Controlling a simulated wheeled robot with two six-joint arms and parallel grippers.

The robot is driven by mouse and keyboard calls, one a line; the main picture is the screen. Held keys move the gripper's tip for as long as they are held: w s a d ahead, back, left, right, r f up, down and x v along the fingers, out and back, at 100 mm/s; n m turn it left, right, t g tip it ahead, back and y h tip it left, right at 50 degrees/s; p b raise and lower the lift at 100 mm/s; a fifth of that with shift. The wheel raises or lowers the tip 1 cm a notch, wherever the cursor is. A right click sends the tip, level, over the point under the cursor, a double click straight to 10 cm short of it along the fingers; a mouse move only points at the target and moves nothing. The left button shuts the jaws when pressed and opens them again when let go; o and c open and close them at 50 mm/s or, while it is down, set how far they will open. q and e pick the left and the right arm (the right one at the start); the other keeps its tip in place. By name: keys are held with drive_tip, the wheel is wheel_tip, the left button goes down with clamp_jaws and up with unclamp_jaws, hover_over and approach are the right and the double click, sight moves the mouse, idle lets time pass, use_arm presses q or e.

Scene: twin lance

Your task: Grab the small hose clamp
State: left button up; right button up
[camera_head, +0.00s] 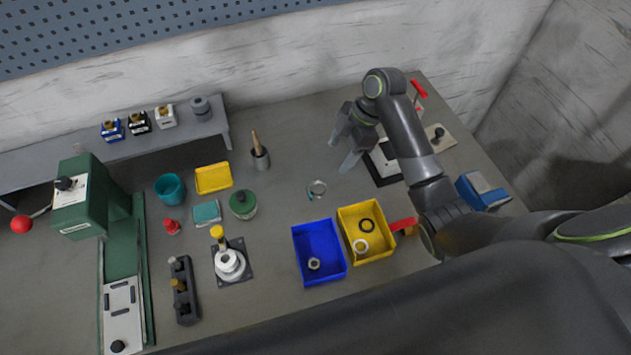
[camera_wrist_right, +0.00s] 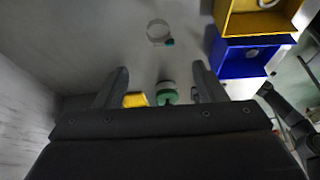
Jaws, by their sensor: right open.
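The small hose clamp (camera_head: 316,189) is a thin metal ring with a teal screw part, lying on the grey bench top left of my right gripper. It also shows in the right wrist view (camera_wrist_right: 158,32), near the top and ahead of the fingers. My right gripper (camera_head: 341,152) is open and empty, above the bench to the right of and behind the clamp. Its two fingers also show in the right wrist view (camera_wrist_right: 160,80), with nothing between them. My left gripper is not in view.
A blue bin (camera_head: 319,252) with a nut and a yellow bin (camera_head: 366,232) with rings stand in front of the clamp. A green-lidded jar (camera_head: 243,204) and a holder with a brush (camera_head: 260,157) stand to its left. The bench around the clamp is clear.

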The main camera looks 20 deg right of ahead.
drive_tip(key=p, duration=0.1)
approach(318, 187)
drive_tip(key=x, duration=0.2)
drive_tip(key=shift+s+a+f+p, duration=0.15)
drive_tip(key=shift+a+f+p, duration=0.15)
drive_tip(key=shift+a, duration=0.1)
drive_tip(key=shift+f, duration=0.15)
drive_tip(key=shift+a+f+p, duration=0.15)
drive_tip(key=shift+f+p, duration=0.15)
drive_tip(key=shift+p, duration=0.1)
drive_tip(key=x, duration=0.3)
drive_tip(key=shift+p, duration=0.4)
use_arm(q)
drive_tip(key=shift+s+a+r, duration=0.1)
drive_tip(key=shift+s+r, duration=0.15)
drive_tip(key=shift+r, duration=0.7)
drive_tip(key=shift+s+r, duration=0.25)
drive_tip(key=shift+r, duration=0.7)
use_arm(e)
drive_tip(key=shift+a+f, duration=0.1)
drive_tip(key=shift+f, duration=0.5)
